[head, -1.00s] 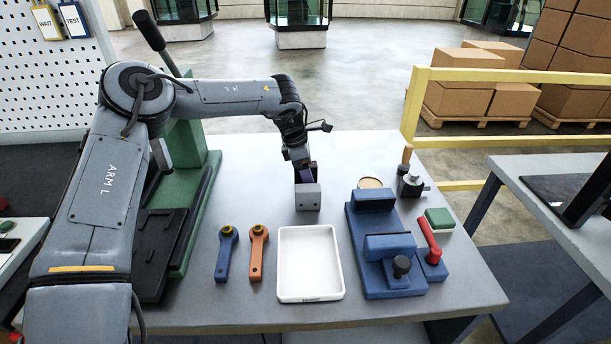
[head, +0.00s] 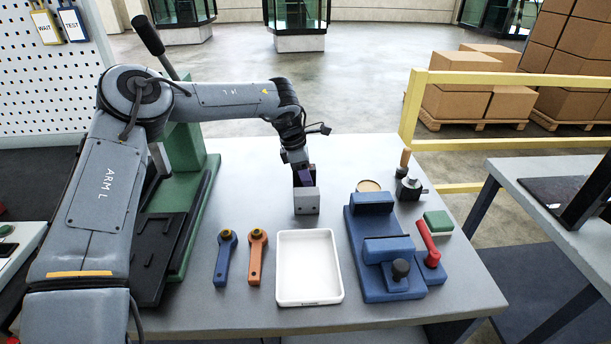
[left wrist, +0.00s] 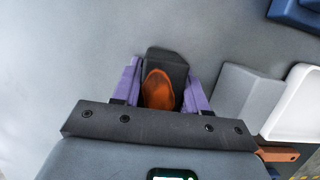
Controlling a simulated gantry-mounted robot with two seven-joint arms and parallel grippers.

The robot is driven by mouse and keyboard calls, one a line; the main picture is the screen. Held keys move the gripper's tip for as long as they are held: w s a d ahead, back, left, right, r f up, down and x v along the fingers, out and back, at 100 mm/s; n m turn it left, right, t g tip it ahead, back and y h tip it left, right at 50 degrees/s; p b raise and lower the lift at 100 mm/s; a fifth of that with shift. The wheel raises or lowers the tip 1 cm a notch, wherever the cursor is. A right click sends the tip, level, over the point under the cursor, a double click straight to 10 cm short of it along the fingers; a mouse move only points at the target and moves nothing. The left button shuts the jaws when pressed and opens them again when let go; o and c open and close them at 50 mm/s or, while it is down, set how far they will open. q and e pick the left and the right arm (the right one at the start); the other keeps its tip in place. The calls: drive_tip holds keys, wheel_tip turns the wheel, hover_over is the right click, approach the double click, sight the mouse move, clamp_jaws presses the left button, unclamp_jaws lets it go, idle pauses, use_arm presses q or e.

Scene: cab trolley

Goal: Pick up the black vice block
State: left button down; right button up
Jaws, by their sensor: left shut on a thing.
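The black vice block (left wrist: 165,62) is between the purple fingers of my left gripper (left wrist: 160,88) in the left wrist view. A rounded orange patch shows on its near face. The fingers touch it on both sides, so the gripper is shut on it. In the head view my left gripper (head: 304,176) points down just behind a grey block (head: 305,202), which hides the fingertips and most of the black block. I cannot tell whether the black block is clear of the table. My right gripper is in neither view.
The grey block also shows close right of the fingers in the left wrist view (left wrist: 249,96). A white tray (head: 309,298), a blue vice (head: 392,285), a blue handle tool (head: 224,258) and an orange one (head: 257,260) lie nearer. The table behind the gripper is clear.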

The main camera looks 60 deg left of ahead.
use_arm(q)
wheel_tip(320, 180, up, 28)
drive_tip(key=p, duration=0.9)
drive_tip(key=shift+p, duration=0.35)
drive_tip(key=shift+w+a, duration=0.1)
